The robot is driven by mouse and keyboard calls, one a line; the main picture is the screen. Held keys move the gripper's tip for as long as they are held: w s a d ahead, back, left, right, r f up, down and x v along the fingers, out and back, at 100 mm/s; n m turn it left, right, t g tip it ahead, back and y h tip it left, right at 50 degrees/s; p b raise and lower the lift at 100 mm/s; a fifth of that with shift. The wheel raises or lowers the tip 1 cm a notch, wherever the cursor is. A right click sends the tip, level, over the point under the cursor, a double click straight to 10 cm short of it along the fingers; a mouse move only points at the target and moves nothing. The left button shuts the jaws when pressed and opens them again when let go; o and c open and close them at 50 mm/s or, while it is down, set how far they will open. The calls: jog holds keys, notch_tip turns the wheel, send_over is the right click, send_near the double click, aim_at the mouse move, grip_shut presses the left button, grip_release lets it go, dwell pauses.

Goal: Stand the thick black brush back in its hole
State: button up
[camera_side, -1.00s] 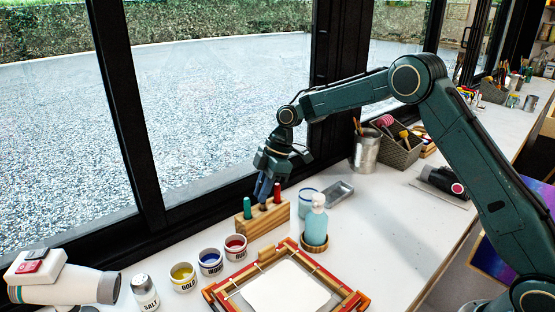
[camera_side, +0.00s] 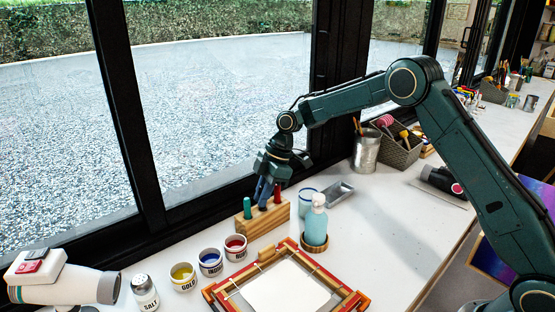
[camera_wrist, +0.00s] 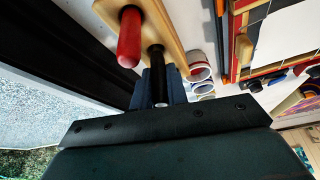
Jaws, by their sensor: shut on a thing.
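The wooden block (camera_side: 268,224) stands on the table near the window. A green-handled brush (camera_side: 247,208) stands at its left end and a red-handled brush (camera_side: 277,193) at its right end. My gripper (camera_side: 262,194) is directly above the block's middle, pointing down between these two. It is shut on the thick black brush (camera_wrist: 157,62), which is roughly upright. In the wrist view the black brush's lower end meets the block (camera_wrist: 172,38) beside the red brush (camera_wrist: 130,38). The hole is hidden, and how deep the brush sits cannot be told.
Red (camera_side: 236,248), indigo (camera_side: 210,262) and gold (camera_side: 184,277) pots stand left of the block. A wooden frame (camera_side: 222,295) lies in front. The window is close behind.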

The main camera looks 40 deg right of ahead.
jog(key=shift+f, duration=0.8)
dwell(0.8)
jog(key=o, duration=0.9)
jog(key=shift+r, duration=0.15)
jog(key=shift+v, duration=6.85)
